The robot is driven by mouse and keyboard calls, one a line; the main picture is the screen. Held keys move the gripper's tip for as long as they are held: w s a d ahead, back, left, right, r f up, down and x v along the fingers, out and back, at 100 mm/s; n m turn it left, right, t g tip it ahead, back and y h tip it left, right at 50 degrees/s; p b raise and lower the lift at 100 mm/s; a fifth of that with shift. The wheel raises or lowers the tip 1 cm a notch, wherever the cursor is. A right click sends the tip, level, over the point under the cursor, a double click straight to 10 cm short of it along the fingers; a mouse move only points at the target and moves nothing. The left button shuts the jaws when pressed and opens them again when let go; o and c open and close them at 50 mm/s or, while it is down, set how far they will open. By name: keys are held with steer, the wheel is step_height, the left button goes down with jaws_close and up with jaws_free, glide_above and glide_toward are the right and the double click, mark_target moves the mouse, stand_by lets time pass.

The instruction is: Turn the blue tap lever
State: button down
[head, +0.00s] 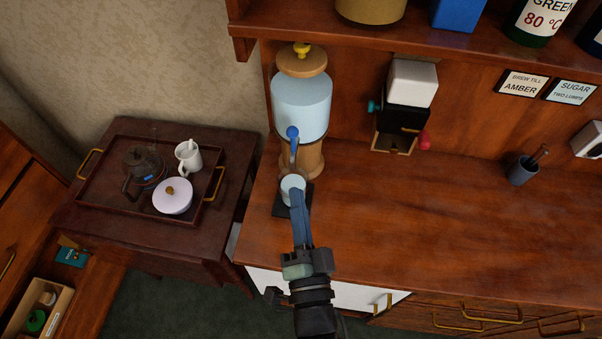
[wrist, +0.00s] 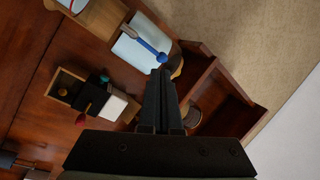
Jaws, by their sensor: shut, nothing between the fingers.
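The blue tap lever (head: 292,132) is on the front of a drinks dispenser (head: 301,100) with a pale blue tank, wooden base and wooden lid. In the wrist view the lever (wrist: 149,48) slants across the pale tank (wrist: 134,54), its round knob just beyond my fingertips. A white cup (head: 290,183) stands below the tap on a dark mat (head: 279,207), partly hidden by my fingers. My gripper (head: 297,192) is shut and empty, reaching in from the front. In the head view its tips are below the lever; I cannot tell whether they touch it.
A black and white dispenser box (head: 412,84) with teal and red knobs hangs to the right. A shelf (head: 420,52) overhangs the counter (head: 420,225). A tray (head: 113,207) with teaware is on the left side table. The counter's middle is clear; a dark cup (head: 522,171) stands farther right.

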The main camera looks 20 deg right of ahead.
mark_target(293, 141)
steer(key=s+d+f+m+t+h+b, duration=0.2)
steer(key=s+f+m+h+b, duration=0.15)
steer(key=m, duration=0.35)
steer(key=w+a+p+x, duration=0.1)
steer(key=p+x, duration=0.3)
steer(key=x, duration=0.8)
steer(key=shift+w+a+r+m, duration=0.2)
steer(key=shift+w+a+m, duration=0.1)
steer(key=shift+a+m, duration=0.15)
